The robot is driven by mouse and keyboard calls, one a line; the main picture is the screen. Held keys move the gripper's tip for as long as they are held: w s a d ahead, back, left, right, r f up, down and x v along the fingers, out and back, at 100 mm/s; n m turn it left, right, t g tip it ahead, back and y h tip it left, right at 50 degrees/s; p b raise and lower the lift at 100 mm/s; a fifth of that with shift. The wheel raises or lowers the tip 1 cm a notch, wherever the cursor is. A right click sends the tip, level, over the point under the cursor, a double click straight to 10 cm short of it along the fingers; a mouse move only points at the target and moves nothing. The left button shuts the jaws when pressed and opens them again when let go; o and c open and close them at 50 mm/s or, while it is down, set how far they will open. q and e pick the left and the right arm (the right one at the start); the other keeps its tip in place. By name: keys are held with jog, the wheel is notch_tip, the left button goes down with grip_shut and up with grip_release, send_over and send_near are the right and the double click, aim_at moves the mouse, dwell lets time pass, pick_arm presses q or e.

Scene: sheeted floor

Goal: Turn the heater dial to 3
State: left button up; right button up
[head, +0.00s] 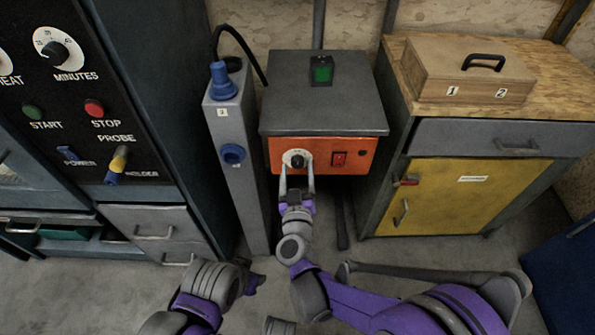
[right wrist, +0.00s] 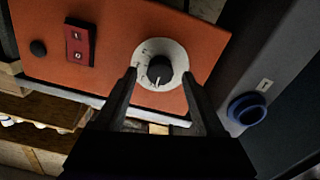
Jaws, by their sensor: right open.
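The heater is a grey box with an orange front panel (head: 325,147). Its dial (head: 297,159) is a black knob on a round white scale at the panel's left. In the right wrist view the dial (right wrist: 160,70) has a white pointer line toward the bottom of the picture; the scale numbers are too small to read. My right gripper (head: 298,168) is open, its fingers reaching up to the panel on either side of the dial. In the right wrist view the fingertips (right wrist: 159,76) flank the knob with visible gaps.
A red rocker switch (head: 339,159) sits right of the dial. A grey post with blue fittings (head: 233,155) stands close on the left. A yellow-door cabinet (head: 451,193) with a wooden case (head: 470,75) on top is on the right. A dark control panel (head: 75,90) is far left.

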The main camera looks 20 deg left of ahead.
grip_shut()
dwell(0.3)
jog(key=shift+m, duration=0.3)
jog(key=m+p, duration=0.1)
jog(key=m, duration=0.4)
jog(key=shift+d, duration=0.1)
jog(key=m, duration=0.6)
jog(key=shift+m, duration=0.3)
jog(key=m, duration=0.6)
jog(key=shift+f, duration=0.1)
jog(key=m, duration=0.5)
jog(key=shift+m, duration=0.4)
jog(key=shift+b, duration=0.3)
